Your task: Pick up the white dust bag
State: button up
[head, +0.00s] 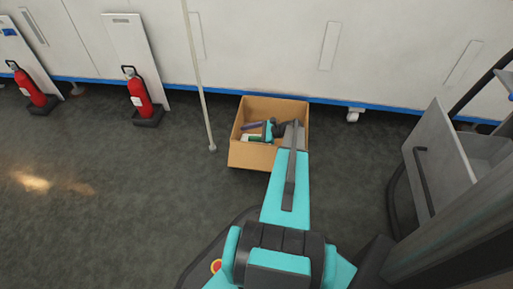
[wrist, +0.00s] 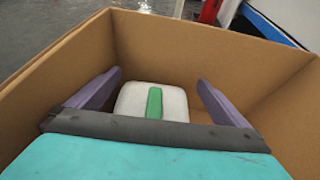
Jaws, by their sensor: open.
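The white dust bag (wrist: 135,102) lies inside a cardboard box and has a green strip across its middle. In the wrist view it sits between and just beyond the two purple fingers of my gripper (wrist: 157,98). The fingers are spread apart, with the bag in the gap and no clear contact on either side. In the head view my gripper (head: 262,130) reaches down into the cardboard box (head: 258,157), and a small pale and green part of the bag (head: 253,138) shows beside it. The bag's near edge is hidden behind my gripper's body.
The box walls (wrist: 235,58) stand close around my gripper. Two red fire extinguishers (head: 139,92) stand on the left by the white wall panels (head: 265,40). A thin pole (head: 200,85) stands left of the box. Floor at left is clear.

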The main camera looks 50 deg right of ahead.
dwell(0.5)
jog(key=c, duration=1.3)
jog(key=shift+r, duration=0.1)
notch_tip(320, 180, up, 10)
jog(key=p, duration=0.4)
